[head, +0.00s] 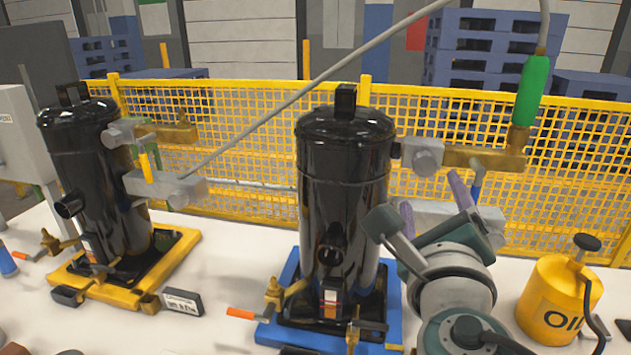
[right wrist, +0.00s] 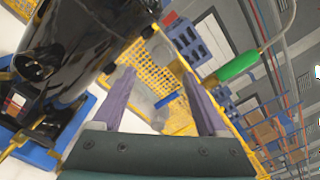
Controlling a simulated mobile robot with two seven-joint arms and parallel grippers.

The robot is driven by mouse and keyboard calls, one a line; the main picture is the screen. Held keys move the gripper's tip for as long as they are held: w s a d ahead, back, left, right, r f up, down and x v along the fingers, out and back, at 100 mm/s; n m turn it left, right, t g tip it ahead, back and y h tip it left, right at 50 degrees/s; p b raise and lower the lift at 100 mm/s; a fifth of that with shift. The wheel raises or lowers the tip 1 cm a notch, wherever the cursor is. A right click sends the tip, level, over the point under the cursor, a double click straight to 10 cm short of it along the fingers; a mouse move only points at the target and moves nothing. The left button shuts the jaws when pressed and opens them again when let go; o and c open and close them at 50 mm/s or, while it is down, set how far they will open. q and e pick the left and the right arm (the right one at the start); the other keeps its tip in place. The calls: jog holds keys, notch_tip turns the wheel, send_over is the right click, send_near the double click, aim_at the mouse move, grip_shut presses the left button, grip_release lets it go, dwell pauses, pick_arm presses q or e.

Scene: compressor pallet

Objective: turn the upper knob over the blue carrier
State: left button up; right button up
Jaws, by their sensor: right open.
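A black compressor (head: 345,190) stands upright on the blue carrier (head: 275,332). At its upper right are a grey fitting (head: 425,155) with a brass piece and, below it, a grey block. A blue knob (head: 477,178), a slim bar, stands between them. It also shows in the right wrist view (right wrist: 167,100), between the lines of my fingers. My right gripper (head: 430,190) is open with its purple fingers apart, in front of the grey block and close to the blue knob. In the right wrist view the open fingers (right wrist: 158,75) hold nothing. My left gripper is not in view.
A second black compressor (head: 85,165) stands on a yellow carrier (head: 180,250) at left. A yellow oil can (head: 558,300) stands right of my right arm. A hose with a green sleeve (head: 532,90) rises from the brass piece. A yellow mesh fence (head: 240,125) runs behind.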

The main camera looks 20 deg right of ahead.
aim_at(425, 166)
jog(key=b+x, duration=0.1)
jog(key=x, duration=0.8)
jog(key=shift+w+d, duration=0.25)
jog(key=shift+d, duration=0.15)
jog(key=c, duration=0.4)
jog(key=shift+r, duration=0.1)
grip_shut()
